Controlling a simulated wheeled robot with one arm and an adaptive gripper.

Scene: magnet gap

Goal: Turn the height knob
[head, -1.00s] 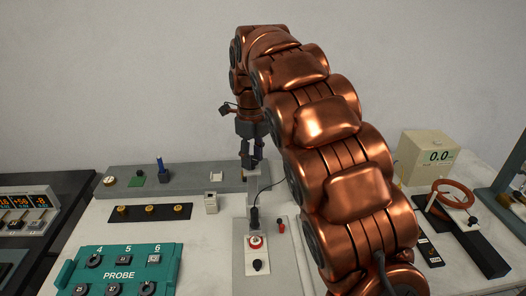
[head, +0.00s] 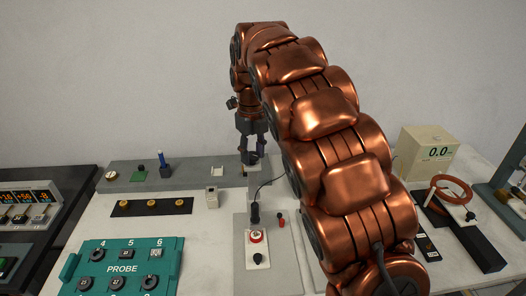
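My gripper (head: 252,153) points down at the right part of a long grey bar (head: 190,171) at the back of the bench. Its dark fingers are at a small dark piece on the bar. I cannot tell whether they touch it or are closed on it. No label marks the height knob, and I cannot tell whether this dark piece is that knob.
A green PROBE panel (head: 123,268) with several round sockets lies front left. A grey plate (head: 244,277) with a red-ringed button (head: 256,237) is in the middle. A cream meter (head: 428,151) stands at right. My copper arm hides much of the right side.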

